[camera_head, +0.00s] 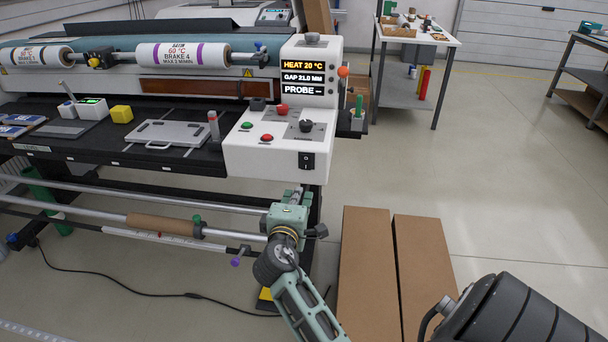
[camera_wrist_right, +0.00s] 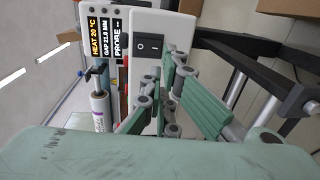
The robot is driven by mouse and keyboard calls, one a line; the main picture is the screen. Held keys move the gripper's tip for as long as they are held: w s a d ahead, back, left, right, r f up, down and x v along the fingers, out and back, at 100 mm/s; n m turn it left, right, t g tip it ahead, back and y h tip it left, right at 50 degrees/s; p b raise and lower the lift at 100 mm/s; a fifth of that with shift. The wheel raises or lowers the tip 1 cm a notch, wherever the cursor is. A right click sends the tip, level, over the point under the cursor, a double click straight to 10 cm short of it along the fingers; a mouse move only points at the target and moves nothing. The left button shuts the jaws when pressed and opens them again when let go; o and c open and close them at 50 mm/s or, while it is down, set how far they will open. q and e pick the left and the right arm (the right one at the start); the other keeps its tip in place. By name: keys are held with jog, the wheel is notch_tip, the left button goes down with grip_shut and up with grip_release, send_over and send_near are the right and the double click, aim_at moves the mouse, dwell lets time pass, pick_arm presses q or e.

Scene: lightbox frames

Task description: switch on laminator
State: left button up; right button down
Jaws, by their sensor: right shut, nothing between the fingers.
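The laminator's white control box (camera_head: 270,163) stands at the right end of the machine. A black rocker switch marked I and O (camera_head: 307,160) is on its front face; the switch also shows in the right wrist view (camera_wrist_right: 149,45). The display (camera_head: 303,78) reads HEAT 20 °C, GAP 21.0 MM and PROBE with dashes. My right gripper (camera_head: 299,192) is just below the switch, and its fingers also show in the wrist view (camera_wrist_right: 165,78). It is shut and empty. I cannot tell whether the fingertips touch the box. My left gripper is out of view.
A green button (camera_head: 247,125), red buttons (camera_head: 267,138) and a black knob (camera_head: 306,126) sit on the box top. A metal roller bar (camera_head: 90,192) runs below the bench. Brown cartons (camera_head: 362,260) stand on the floor to the right. Open floor lies beyond.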

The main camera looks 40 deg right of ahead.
aim_at(306, 170)
jog(key=x, duration=1.1)
jog(key=shift+p, duration=0.35)
jog(key=shift+w+d+f, duration=0.1)
